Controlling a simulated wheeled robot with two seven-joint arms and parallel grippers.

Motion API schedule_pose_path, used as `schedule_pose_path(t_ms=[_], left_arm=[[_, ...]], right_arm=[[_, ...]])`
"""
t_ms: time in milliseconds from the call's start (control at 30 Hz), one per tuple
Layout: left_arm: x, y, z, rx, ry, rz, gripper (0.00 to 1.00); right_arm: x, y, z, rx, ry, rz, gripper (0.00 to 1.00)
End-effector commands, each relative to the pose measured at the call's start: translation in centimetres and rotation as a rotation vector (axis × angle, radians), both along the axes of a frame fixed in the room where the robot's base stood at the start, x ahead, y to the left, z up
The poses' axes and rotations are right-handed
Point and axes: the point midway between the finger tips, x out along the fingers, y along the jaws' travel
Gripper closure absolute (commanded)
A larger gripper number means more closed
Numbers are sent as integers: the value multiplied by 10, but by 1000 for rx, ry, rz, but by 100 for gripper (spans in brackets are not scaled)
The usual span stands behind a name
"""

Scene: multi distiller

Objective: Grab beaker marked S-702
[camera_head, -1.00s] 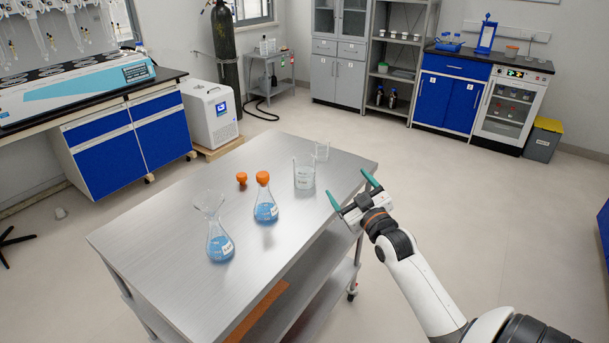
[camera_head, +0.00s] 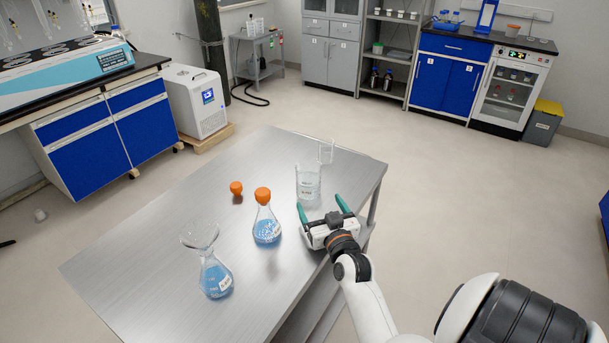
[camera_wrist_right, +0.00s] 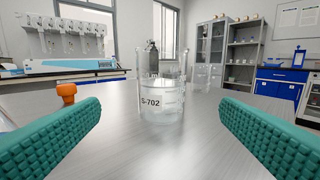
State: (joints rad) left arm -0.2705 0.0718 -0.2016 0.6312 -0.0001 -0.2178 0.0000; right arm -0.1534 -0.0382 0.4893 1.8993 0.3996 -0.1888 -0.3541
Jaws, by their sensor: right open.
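A clear glass beaker (camera_head: 308,184) stands upright on the steel table. In the right wrist view the beaker (camera_wrist_right: 161,100) shows the label S-702 and sits midway between the fingers, farther off. My right gripper (camera_head: 320,208) is open and empty, with green fingertips just in front of the beaker, apart from it. In the right wrist view its two green fingers (camera_wrist_right: 160,135) are wide apart. My left gripper is not in view.
On the table (camera_head: 150,270) stand an orange-stoppered flask (camera_head: 266,229) with blue liquid, a flask with a funnel (camera_head: 214,278), an orange stopper (camera_head: 236,188) and a smaller glass beaker (camera_head: 326,151) behind.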

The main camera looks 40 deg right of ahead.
Motion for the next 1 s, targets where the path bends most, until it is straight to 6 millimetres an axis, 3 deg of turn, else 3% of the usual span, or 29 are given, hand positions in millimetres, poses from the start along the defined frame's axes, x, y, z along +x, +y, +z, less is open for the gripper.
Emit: schedule_pose_path(t_ms=[133, 267, 433, 667, 800, 1000], left_arm=[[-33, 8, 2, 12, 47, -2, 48], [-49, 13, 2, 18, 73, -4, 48], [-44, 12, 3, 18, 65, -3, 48], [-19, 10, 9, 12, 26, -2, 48], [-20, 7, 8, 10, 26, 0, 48], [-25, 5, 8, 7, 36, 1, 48]], right_arm=[[27, -12, 3, 0, -3, 0, 14], [44, -20, 2, 0, -3, 0, 14], [54, -25, 2, -2, -2, 0, 14], [82, -40, 0, -2, -2, 0, 14], [96, -46, -1, -1, -2, 0, 14], [98, -47, -2, -1, -1, 0, 14]])
